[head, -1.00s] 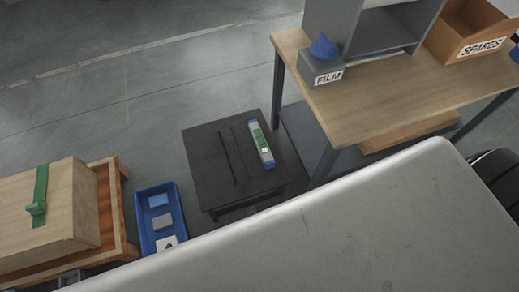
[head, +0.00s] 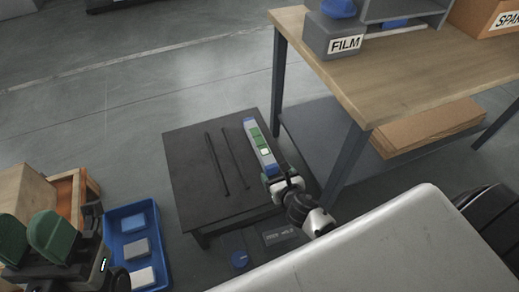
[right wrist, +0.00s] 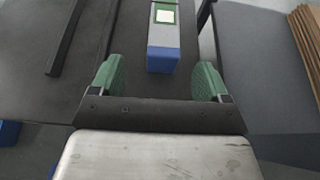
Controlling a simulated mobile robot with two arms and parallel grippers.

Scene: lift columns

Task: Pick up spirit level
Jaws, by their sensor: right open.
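The spirit level (head: 258,143) is a grey bar with blue ends and a green face with a pale window. It lies flat on a low black table near its right edge. In the right wrist view its near end (right wrist: 163,56) shows between the lines of my fingers, just beyond the tips; the far end is out of frame. My right gripper (head: 284,183) is open and empty at the near end of the level, its green pads (right wrist: 163,82) on either side of the level's line. My left gripper (head: 32,236) shows at lower left with its two green pads apart and nothing between them.
A wooden workbench (head: 380,75) with a FILM box (head: 335,40) stands right. A blue crate (head: 118,213) with several blocks sits on the floor at left. My pale body fills the lower right.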

